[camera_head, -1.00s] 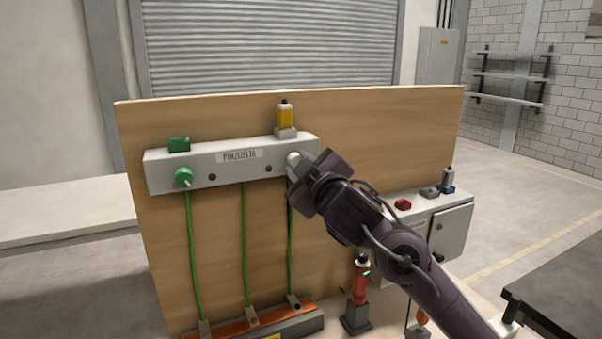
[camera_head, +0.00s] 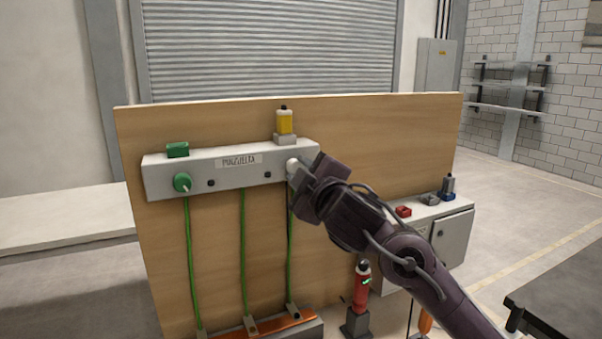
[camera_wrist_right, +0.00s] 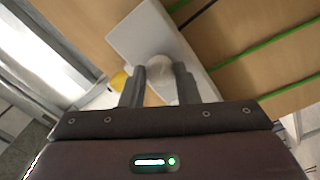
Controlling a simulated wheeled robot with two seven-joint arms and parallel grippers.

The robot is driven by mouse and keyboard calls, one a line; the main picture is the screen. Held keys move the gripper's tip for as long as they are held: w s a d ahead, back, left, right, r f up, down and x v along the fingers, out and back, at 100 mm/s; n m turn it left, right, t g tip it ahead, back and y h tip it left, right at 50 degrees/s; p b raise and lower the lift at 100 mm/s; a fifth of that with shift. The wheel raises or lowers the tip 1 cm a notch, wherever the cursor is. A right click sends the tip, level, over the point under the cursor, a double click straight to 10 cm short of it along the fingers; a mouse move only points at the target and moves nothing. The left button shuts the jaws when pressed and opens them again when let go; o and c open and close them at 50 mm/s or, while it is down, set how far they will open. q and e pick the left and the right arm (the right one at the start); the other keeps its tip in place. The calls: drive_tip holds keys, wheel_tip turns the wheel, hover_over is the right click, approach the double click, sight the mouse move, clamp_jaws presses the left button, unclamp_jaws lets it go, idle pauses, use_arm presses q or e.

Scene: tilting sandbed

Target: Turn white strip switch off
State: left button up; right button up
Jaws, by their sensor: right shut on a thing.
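A white horizontal strip (camera_head: 228,178) is fixed to a wooden panel, with a small label on its front. A round white knob (camera_head: 291,164) sits near its right end. It also shows between the fingers in the right wrist view (camera_wrist_right: 160,66). My right gripper (camera_head: 297,174) reaches it from the right and is shut on it, with one finger on each side. The gripper body hides part of the knob and the strip's right end, so the knob's setting cannot be read. My left gripper is out of view.
A green knob (camera_head: 182,182) is at the strip's left end. A green block (camera_head: 178,150) and a yellow-topped device (camera_head: 284,121) stand on top. Green cables (camera_head: 243,260) hang below. A red cylinder (camera_head: 361,286) and a grey control box (camera_head: 453,238) stand lower right.

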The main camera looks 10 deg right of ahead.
drive_tip(key=o, duration=1)
drive_tip(key=shift+s, duration=0.15)
drive_tip(key=s, duration=0.2)
drive_tip(key=s+d, duration=0.1)
drive_tip(key=s, duration=0.4)
drive_tip(key=shift+s+d+f+b, duration=0.15)
drive_tip(key=shift+s+f+b, duration=0.1)
drive_tip(key=shift+b, duration=0.15)
